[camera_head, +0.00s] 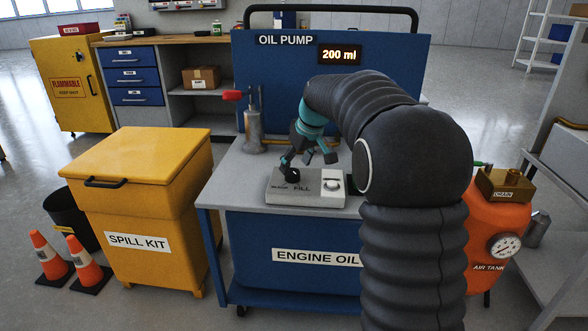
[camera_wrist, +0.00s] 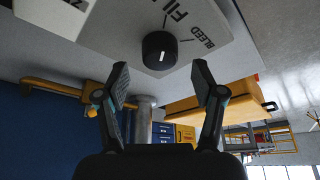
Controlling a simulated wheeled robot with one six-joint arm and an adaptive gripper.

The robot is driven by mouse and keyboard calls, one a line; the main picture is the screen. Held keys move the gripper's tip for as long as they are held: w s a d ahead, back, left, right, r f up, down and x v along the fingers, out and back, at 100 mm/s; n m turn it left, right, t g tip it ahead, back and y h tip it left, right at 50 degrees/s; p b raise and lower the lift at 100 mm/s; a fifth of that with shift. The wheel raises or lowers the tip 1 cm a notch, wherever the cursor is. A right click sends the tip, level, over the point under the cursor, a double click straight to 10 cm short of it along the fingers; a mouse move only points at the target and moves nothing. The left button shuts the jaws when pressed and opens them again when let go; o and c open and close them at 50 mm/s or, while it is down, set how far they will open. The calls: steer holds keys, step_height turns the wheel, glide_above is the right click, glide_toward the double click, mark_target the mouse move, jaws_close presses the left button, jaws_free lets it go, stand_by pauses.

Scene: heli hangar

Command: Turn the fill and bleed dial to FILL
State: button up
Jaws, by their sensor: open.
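The fill and bleed dial is a black round knob (camera_wrist: 160,50) on a light grey control box (camera_head: 311,199), with FILL and BLEED printed on the panel beside it. In the wrist view a short white mark shows on the knob's near side; I cannot tell for sure which label it is set to. In the head view the dial (camera_head: 292,176) is partly hidden by a finger. My gripper (camera_wrist: 162,80) is open, its two fingers apart and empty just short of the knob. In the head view my gripper (camera_head: 308,157) is above the box.
The box stands on the grey top of the blue oil pump cart, with a white round button (camera_head: 332,184) at its right. The display (camera_head: 339,54) reads 200 ml. An orange air tank (camera_head: 497,235) is right.

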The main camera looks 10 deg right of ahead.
steer(key=v, duration=0.9)
steer(key=shift+d, duration=0.1)
steer(key=f+m, duration=0.1)
steer(key=s+f+m, duration=0.1)
steer(key=f, duration=0.1)
steer(key=d+f+m, duration=0.1)
steer(key=f, duration=0.1)
steer(key=shift+s, duration=0.35)
steer(key=s+a+f+m, duration=0.1)
steer(key=s+f, duration=0.1)
steer(key=s, duration=0.9)
steer(key=s+a+f+t+h, duration=0.1)
steer(key=s+f, duration=0.1)
steer(key=s, duration=1)
steer(key=s+a+f+m+h, duration=0.1)
steer(key=s, duration=1)
steer(key=shift+s+a+f+m+t, duration=0.25)
steer(key=shift+a+f+m+t, duration=0.05)
steer(key=shift+f+t, duration=0.1)
